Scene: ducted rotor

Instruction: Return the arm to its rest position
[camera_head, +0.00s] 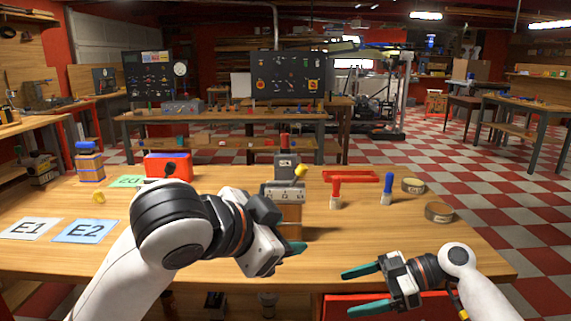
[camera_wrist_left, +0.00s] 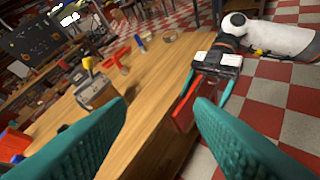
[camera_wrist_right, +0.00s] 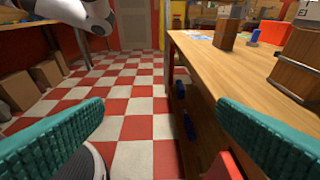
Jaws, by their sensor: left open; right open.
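My left gripper (camera_head: 296,248) is over the near middle of the wooden workbench (camera_head: 230,271), in front of a wooden block with a grey top (camera_head: 285,194). In the left wrist view its teal fingers (camera_wrist_left: 163,118) are spread with nothing between them. My right gripper (camera_head: 357,288) is at the bench's front edge, its teal fingers pointing left. In the right wrist view its fingers (camera_wrist_right: 160,112) are wide apart and empty, with checkered floor and the bench side beyond. The left arm hides part of the bench.
On the bench are a red tray (camera_head: 350,176), a red-topped tool (camera_head: 336,190), a blue-topped tool (camera_head: 387,190), round tins (camera_head: 439,212), a red box (camera_head: 168,164), a bottle (camera_head: 89,162) and cards E1 (camera_head: 27,228) and E2 (camera_head: 85,231).

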